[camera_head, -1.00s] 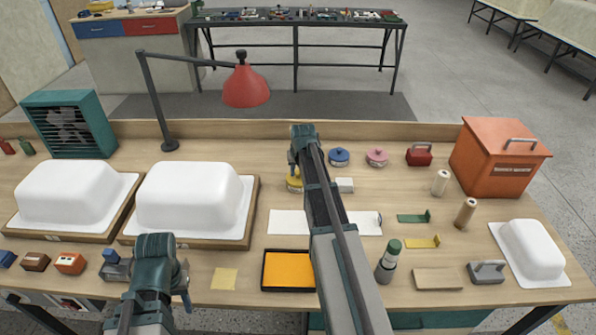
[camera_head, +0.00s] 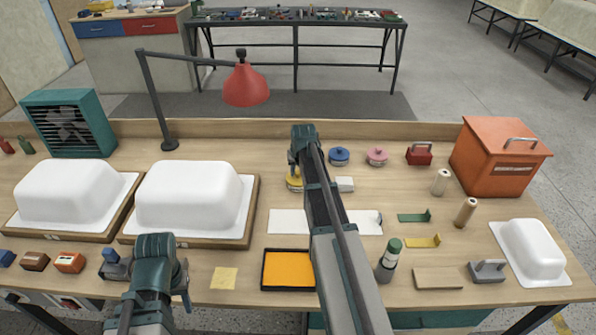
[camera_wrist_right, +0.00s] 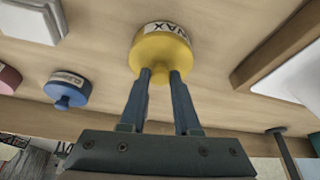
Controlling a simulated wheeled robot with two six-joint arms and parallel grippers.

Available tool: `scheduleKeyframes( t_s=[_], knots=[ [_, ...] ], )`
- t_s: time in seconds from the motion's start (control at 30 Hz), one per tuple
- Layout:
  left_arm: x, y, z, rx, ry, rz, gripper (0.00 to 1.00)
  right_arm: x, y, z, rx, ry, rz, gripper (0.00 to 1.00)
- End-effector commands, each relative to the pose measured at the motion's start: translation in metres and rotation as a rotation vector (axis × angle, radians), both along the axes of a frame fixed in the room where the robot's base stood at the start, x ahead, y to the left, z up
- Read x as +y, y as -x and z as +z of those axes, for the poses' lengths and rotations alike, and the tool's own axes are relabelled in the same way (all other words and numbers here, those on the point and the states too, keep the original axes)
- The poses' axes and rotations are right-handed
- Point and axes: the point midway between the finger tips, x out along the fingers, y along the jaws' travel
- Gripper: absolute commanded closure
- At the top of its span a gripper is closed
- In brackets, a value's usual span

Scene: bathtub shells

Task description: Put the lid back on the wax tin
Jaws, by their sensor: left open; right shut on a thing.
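The yellow wax tin (camera_head: 294,183) stands on the bench left of my right forearm, partly hidden by my right gripper (camera_head: 292,168). In the right wrist view the yellow tin (camera_wrist_right: 160,50) shows a white label on its side and a yellow knob on top. There my right gripper (camera_wrist_right: 161,72) is shut on the knob of the yellow lid, with one finger on each side. The lid appears to be at the tin; I cannot tell whether any gap lies between them. My left gripper (camera_head: 155,262) is open over the front left of the bench, its fingertips not clearly seen.
A blue tin (camera_head: 339,156) and a pink tin (camera_head: 377,156) stand to the right. A white block (camera_head: 345,185) lies beside my right arm. Two white shells (camera_head: 190,195) fill the left side. A red lamp (camera_head: 246,86) overhangs the back. An orange tray (camera_head: 290,269) lies in front.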

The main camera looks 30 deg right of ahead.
Motion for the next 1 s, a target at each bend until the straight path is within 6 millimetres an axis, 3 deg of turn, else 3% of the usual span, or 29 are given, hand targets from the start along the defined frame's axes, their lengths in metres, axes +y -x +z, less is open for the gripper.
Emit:
scheduleKeyframes(
  t_s=[0.23, 0.27, 0.43, 0.67, 0.83, 1.0],
  knots=[
    [0.0000, 0.0000, 0.0001, 0.000, 0.000, 0.000, 0.55, 0.0000, 0.0000, 0.0001, 0.000, 0.000, 0.000, 1.00],
    [0.0000, 0.0000, 0.0001, 0.000, 0.000, 0.000, 0.55, 0.0000, -0.0001, 0.0001, 0.000, 0.000, 0.000, 0.66],
    [0.0000, 0.0000, 0.0001, 0.000, 0.000, 0.000, 0.55, 0.0000, 0.0000, 0.0001, 0.000, 0.000, 0.000, 0.35],
    [0.0000, 0.0000, 0.0000, 0.000, 0.000, 0.000, 0.55, 0.0000, 0.0000, 0.0001, 0.000, 0.000, 0.000, 0.33],
    [0.0000, 0.0000, 0.0000, 0.000, 0.000, 0.000, 0.55, 0.0000, 0.0000, 0.0000, 0.000, 0.000, 0.000, 0.04],
    [0.0000, 0.0000, 0.0000, 0.000, 0.000, 0.000, 0.55, 0.0000, 0.0000, 0.0001, 0.000, 0.000, 0.000, 0.04]
  ],
)
